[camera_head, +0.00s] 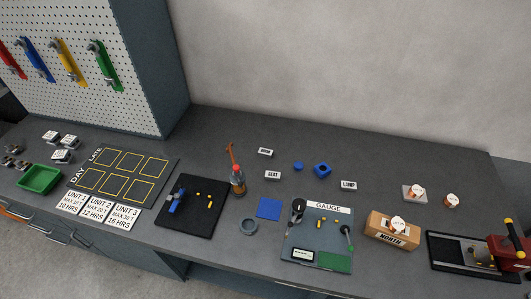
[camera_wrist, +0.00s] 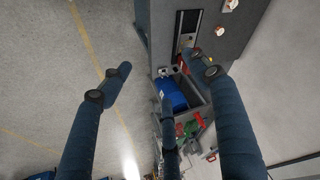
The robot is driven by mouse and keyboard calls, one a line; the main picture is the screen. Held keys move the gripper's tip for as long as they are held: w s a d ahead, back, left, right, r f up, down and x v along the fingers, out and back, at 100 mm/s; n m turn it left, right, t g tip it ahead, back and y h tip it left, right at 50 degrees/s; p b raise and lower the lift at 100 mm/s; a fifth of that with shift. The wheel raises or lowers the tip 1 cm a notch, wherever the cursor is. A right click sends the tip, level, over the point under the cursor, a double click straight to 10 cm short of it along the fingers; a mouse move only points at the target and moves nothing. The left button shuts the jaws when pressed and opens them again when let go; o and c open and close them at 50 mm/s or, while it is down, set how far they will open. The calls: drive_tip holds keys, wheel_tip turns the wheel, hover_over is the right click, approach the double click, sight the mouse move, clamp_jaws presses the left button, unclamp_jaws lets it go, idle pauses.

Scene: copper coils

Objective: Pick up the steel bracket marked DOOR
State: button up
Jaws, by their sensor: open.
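Three small pale labelled pieces lie at the middle back of the bench in the head view. The farthest one (camera_head: 265,152) seems to read DOOR, though its lettering is tiny. The SEAT piece (camera_head: 273,174) lies nearer, and a third piece (camera_head: 349,185), seemingly LAMP, lies to the right. Their bracket shape is too small to make out. My gripper (camera_wrist: 160,68) shows only in the wrist view, its dark blue fingers spread and empty. It points at the floor and the bench end, away from these pieces; none of them is clearly seen there.
The GAUGE board (camera_head: 292,240) and wooden NORTH block (camera_head: 391,233) lie in front. A grey crate (camera_wrist: 203,93) stands below the bench.

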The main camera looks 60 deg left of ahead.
drive_tip(key=w+a+r+m+g+y+p, duration=0.1)
drive_tip(key=w+a+r, duration=0.1)
drive_tip(key=w+a, duration=0.75)
drive_tip(key=w+a+r+m+g+p, duration=0.1)
drive_tip(key=w+a+r+m, duration=0.15)
drive_tip(key=w+a, duration=0.65)
drive_tip(key=w+a+f+m+g, duration=0.1)
drive_tip(key=w+a+f, duration=0.1)
drive_tip(key=a, duration=0.7)
drive_tip(key=w+a+f, duration=0.2)
drive_tip(key=a, duration=0.8)
drive_tip(key=w+a+f+m+g, duration=0.1)
drive_tip(key=w+a+f, duration=0.1)
drive_tip(key=a, duration=0.7)
drive_tip(key=s+a+f+m+p, duration=0.1)
drive_tip(key=s+a+f, duration=0.1)
drive_tip(key=a+f, duration=0.45)
drive_tip(key=s+a+f, duration=0.2)
drive_tip(key=a+f, duration=0.1)
drive_tip(key=a, duration=0.7)
drive_tip(key=s+a+f+m+p, duration=0.1)
drive_tip(key=s+a+f, duration=0.3)
drive_tip(key=a, duration=0.5)
drive_tip(key=s+a+f+m+g+h+p, duration=0.1)
drive_tip(key=s+a+f, duration=1.3)
drive_tip(key=a+f, duration=0.3)
drive_tip(key=shift+f, duration=0.4)
drive_tip(key=shift+s+f+m, duration=0.1)
drive_tip(key=shift+f+m, duration=0.05)
drive_tip(key=shift+m, duration=0.1)
